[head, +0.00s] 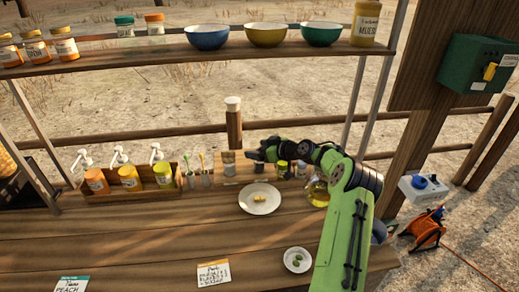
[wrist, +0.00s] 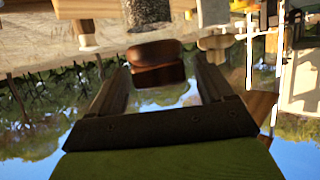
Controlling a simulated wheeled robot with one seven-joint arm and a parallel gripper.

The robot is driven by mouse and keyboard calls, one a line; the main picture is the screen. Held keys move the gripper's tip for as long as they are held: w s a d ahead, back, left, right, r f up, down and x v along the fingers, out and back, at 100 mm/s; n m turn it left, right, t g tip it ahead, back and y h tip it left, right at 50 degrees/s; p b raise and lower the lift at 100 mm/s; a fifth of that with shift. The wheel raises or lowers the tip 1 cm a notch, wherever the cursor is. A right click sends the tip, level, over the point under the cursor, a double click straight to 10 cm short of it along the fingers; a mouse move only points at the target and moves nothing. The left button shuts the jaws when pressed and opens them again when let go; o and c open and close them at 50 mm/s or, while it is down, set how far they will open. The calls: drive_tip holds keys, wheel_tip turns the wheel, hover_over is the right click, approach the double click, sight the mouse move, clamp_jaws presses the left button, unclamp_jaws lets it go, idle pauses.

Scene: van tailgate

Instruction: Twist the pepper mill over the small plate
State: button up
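My gripper (head: 257,154) is open over the rack behind the counter. In the wrist view, which is upside down, a brown rounded wooden knob (wrist: 157,65) shows between the spread fingers, with a gap on each side. It appears to top a dark speckled cylinder (wrist: 148,11), probably the pepper mill. In the head view my gripper and wrist mostly cover that spot. A small white plate (head: 289,267) with green pieces lies near the front of the counter.
A grey cylinder (wrist: 213,12) stands beside the dark one. Pump bottles in a wooden box (head: 130,197) stand left. A shelf (head: 160,52) spans above. The left counter is mostly clear.

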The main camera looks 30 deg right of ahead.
drive_tip(key=c, duration=0.9)
drive_tip(key=shift+f+m+h+b, duration=0.15)
drive_tip(key=shift+m+h+b, duration=0.15)
drive_tip(key=shift+h+b, duration=0.35)
drive_tip(key=shift+f+m+t+h+b, duration=0.1)
drive_tip(key=shift+m+t+h+b, duration=0.35)
drive_tip(key=shift+b, duration=0.8)
drive_tip(key=m+h+b, duration=0.2)
drive_tip(key=h+b, duration=0.1)
drive_tip(key=shift+a+m+b, duration=0.15)
drive_tip(key=shift+m+b, duration=0.2)
drive_tip(key=shift+b, duration=0.05)
drive_tip(key=m+h+b, duration=0.1)
drive_tip(key=m+h, duration=0.1)
drive_tip(key=m+g+h+b, duration=0.1)
drive_tip(key=m+h+b, duration=0.1)
drive_tip(key=shift+r+h, duration=0.2)
drive_tip(key=shift+h, duration=0.1)
drive_tip(key=shift+m+g+h+b, duration=0.65)
drive_tip(key=shift+m+g+h, duration=0.1)
drive_tip(key=shift+m+h, duration=0.3)
